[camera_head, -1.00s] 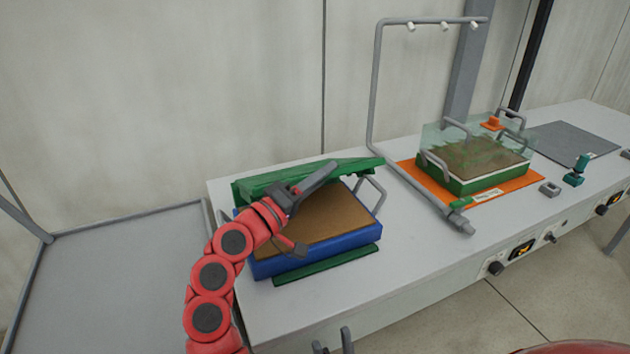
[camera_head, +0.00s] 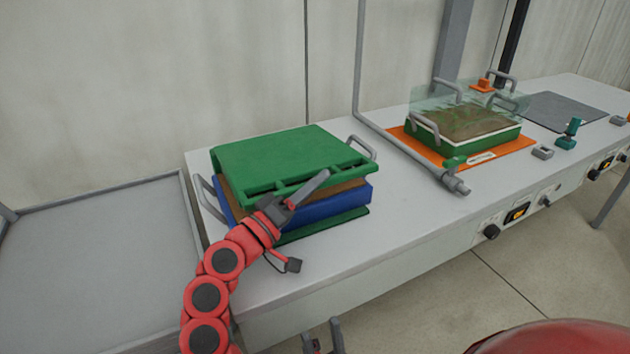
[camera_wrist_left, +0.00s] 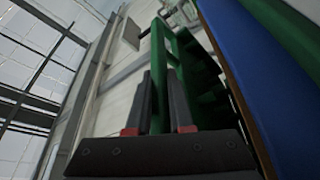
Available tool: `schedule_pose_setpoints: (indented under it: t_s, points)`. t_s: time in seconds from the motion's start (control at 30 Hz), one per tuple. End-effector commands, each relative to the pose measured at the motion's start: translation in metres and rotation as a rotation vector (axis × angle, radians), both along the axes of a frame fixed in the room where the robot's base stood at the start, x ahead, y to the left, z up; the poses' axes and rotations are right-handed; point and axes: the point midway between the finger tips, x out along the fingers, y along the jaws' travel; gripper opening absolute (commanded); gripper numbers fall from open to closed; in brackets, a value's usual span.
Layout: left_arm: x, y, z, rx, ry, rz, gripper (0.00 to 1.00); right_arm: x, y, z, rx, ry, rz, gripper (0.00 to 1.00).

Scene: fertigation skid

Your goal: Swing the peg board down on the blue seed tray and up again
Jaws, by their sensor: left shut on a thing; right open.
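The green peg board (camera_head: 285,160) lies over the blue seed tray (camera_head: 325,209), nearly level, covering most of its brown fill. My left gripper (camera_head: 305,192) is at the board's front edge, above the tray's near side. In the left wrist view its fingers are shut on a green bar of the peg board (camera_wrist_left: 180,75). Pegs there point toward the blue tray (camera_wrist_left: 245,60); whether they touch the fill I cannot tell. My right gripper (camera_head: 322,336) is open and empty at the bottom edge of the head view, in front of the bench.
A planted green tray (camera_head: 470,143) under a clear cover stands on an orange mat (camera_head: 520,151) to the right. A grey pipe frame (camera_head: 400,150) rises between the two trays. The white bench top (camera_head: 370,245) is clear in front of the pipe.

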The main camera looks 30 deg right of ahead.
Motion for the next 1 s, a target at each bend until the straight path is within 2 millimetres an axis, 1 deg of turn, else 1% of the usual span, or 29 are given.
schedule_pose_setpoints:
  t_s: [0.23, 0.27, 0.3, 0.4, 0.77, 0.87, 0.97, 1.0]
  points:
    - [-0.001, 0.000, 0.002, -0.003, -0.002, -0.003, 0.00, 0.000, 0.000, 0.000, 0.000, 0.000, 0.000, 0.47]
    - [-0.001, 0.000, 0.002, -0.003, -0.002, -0.003, 0.25, 0.000, 0.000, 0.000, 0.000, 0.000, 0.000, 0.47]
    - [-0.001, 0.000, 0.002, -0.003, -0.002, -0.003, 0.32, 0.000, 0.000, 0.000, 0.000, 0.000, 0.000, 0.47]
    - [-0.001, 0.000, 0.002, -0.003, -0.002, -0.003, 0.50, 0.000, 0.000, 0.000, 0.000, 0.000, 0.000, 0.47]
    - [-0.001, 0.003, 0.001, -0.003, 0.000, -0.001, 0.50, 0.000, 0.000, 0.001, 0.000, 0.000, 0.000, 0.47]
    - [-0.003, 0.012, -0.001, -0.005, 0.001, 0.001, 0.50, 0.000, 0.000, 0.001, 0.000, 0.000, 0.000, 0.47]
    - [-0.009, 0.031, -0.004, -0.005, -0.001, 0.005, 0.50, 0.000, 0.000, 0.003, 0.000, 0.000, 0.000, 0.47]
    - [-0.012, 0.040, -0.007, -0.006, 0.001, 0.006, 0.50, 0.000, 0.000, 0.003, 0.000, 0.000, 0.000, 0.47]
